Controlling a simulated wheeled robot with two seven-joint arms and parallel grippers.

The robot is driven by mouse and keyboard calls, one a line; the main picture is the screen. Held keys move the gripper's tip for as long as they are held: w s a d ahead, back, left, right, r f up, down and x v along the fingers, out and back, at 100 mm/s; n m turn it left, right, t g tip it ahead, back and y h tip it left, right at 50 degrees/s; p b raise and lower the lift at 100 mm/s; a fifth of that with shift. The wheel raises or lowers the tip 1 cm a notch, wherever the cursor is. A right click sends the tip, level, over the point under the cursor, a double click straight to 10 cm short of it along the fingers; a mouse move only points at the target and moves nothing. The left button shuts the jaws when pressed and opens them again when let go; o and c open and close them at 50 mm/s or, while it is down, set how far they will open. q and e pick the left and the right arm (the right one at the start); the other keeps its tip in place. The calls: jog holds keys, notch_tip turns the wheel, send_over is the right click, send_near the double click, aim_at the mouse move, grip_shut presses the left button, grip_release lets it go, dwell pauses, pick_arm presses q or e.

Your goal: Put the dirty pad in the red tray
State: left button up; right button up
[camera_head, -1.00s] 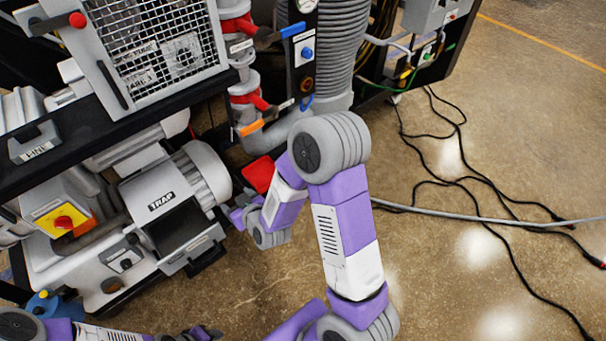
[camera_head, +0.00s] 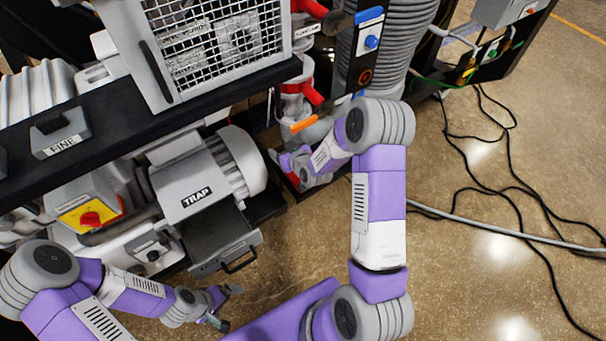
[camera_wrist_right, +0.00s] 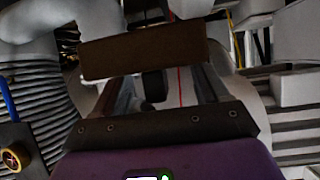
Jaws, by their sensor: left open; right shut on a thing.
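The brown, dirty-looking pad (camera_wrist_right: 143,52) shows in the right wrist view, held flat across the fingers of my right gripper (camera_wrist_right: 150,84). In the head view my right gripper (camera_head: 284,158) is low beside the pump, right of the unit marked TRAP. A small red patch (camera_head: 293,180), likely the red tray, shows just under that gripper; my arm hides most of it. I cannot tell whether the pad touches it. My left gripper (camera_head: 226,306) is open and empty at the bottom, below the trap's drawer.
The trap's grey drawer (camera_head: 222,262) stands out at the front with a handle. The grey trap housing (camera_head: 208,180), red-handled valves (camera_head: 312,92) and ribbed hose (camera_head: 402,45) crowd the right gripper. Cables (camera_head: 500,190) lie on the floor at right. Open floor is in front.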

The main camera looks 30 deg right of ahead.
aim_at(294, 179)
jog(key=d+f+b, duration=0.1)
jog(key=d+f, duration=0.1)
jog(key=f, duration=0.1)
jog(key=w+d+f+b, duration=0.1)
jog(key=d+f, duration=0.2)
jog(key=f, duration=0.1)
jog(key=d+f+b, duration=0.1)
jog(key=d+f, duration=0.1)
jog(key=f, duration=0.2)
jog(key=shift+w+d, duration=0.2)
jog(key=shift+w, duration=0.1)
jog(key=shift+f+b, duration=0.9)
jog(key=shift+f, duration=1.3)
jog(key=shift+r, duration=0.1)
jog(key=o, duration=1.1)
